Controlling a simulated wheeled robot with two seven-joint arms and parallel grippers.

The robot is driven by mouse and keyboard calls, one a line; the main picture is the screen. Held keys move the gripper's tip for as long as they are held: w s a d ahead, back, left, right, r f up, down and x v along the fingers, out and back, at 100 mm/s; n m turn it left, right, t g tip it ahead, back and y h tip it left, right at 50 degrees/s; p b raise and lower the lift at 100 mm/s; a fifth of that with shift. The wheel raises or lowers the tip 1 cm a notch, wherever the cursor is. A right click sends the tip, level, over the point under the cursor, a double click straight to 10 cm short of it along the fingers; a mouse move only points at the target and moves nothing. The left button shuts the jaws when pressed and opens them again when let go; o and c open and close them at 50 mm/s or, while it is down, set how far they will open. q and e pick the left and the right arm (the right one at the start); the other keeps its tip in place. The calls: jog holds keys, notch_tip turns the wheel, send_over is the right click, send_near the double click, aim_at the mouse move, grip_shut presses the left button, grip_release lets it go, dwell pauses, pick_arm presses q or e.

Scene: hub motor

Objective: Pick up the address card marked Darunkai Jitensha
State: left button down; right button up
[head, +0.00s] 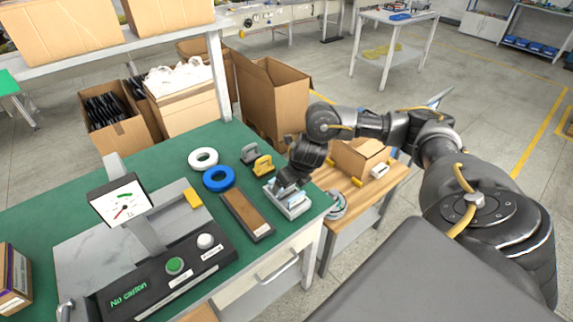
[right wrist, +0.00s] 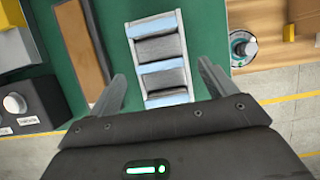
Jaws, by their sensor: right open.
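A white and grey holder (right wrist: 144,27) with two compartments stands on the green bench, near its right edge; it also shows in the head view (head: 294,208). Each compartment holds a grey stack (right wrist: 158,48), which may be cards. I cannot read any marking, so I cannot tell which is the Darunkai Jitensha card. My right gripper (right wrist: 162,72) is open above the holder, one finger to each side of it, with nothing between the fingers. In the head view the right gripper (head: 289,179) partly hides the holder. My left gripper is not in view.
A brown-topped strip (head: 246,213) lies left of the holder. White and blue rings (head: 219,178) and grey and yellow tape dispensers (head: 263,166) stand behind. A scale with a dial (head: 121,205) and a control box (head: 165,279) are at left. A wooden side table (head: 385,180) adjoins at right.

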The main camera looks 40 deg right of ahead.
aim_at(286, 193)
jog(key=x, duration=0.4)
jog(key=c, duration=1)
